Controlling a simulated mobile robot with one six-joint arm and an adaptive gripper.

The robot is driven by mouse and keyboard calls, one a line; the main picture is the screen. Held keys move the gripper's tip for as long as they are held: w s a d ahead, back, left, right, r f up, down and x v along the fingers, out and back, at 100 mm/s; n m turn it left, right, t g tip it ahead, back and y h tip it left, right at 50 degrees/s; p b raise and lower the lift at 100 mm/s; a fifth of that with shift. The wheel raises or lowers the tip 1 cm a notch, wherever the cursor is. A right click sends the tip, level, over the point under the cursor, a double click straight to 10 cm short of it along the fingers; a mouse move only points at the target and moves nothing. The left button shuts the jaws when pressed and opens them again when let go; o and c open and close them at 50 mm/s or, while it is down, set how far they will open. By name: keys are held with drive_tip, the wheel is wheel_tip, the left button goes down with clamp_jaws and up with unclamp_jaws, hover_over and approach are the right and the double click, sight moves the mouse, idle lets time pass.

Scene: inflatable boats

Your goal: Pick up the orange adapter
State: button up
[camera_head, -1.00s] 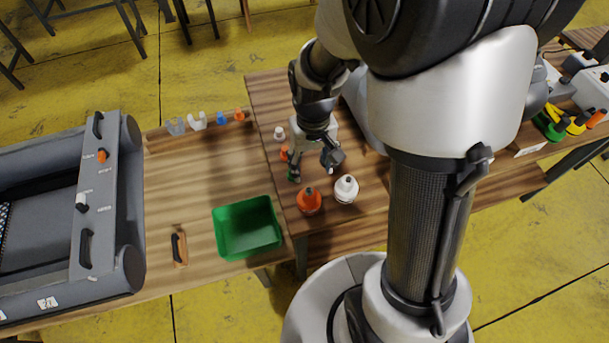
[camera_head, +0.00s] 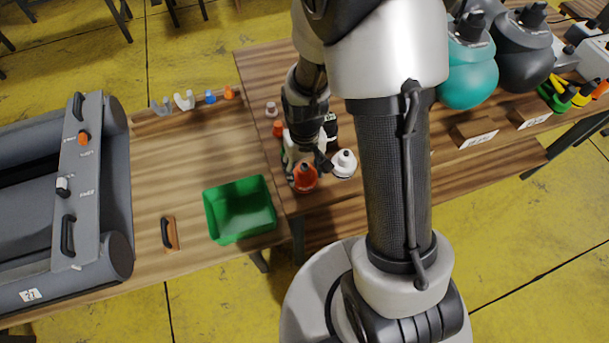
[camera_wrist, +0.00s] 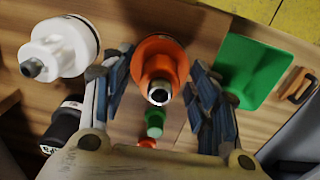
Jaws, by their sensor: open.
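The orange adapter (camera_wrist: 160,62) stands on the wooden table, its dark metal nozzle facing the wrist camera. In the wrist view my gripper (camera_wrist: 162,78) is open, with one finger on each side of the adapter and visible gaps. In the head view the orange adapter (camera_head: 305,180) is partly covered by my gripper (camera_head: 307,166), just above it. A white adapter (camera_head: 344,163) stands to its right; it also shows at the wrist view's upper left (camera_wrist: 62,48).
A green bin (camera_head: 238,210) stands on the table to the left. A black adapter (camera_wrist: 64,125) and a small green piece (camera_wrist: 154,122) are close to my gripper. Teal (camera_head: 470,75) and black pumps stand at the right. A grey boat (camera_head: 60,200) lies at far left.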

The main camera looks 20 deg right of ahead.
drive_tip(key=shift+c, duration=0.4)
drive_tip(key=c, duration=1.1)
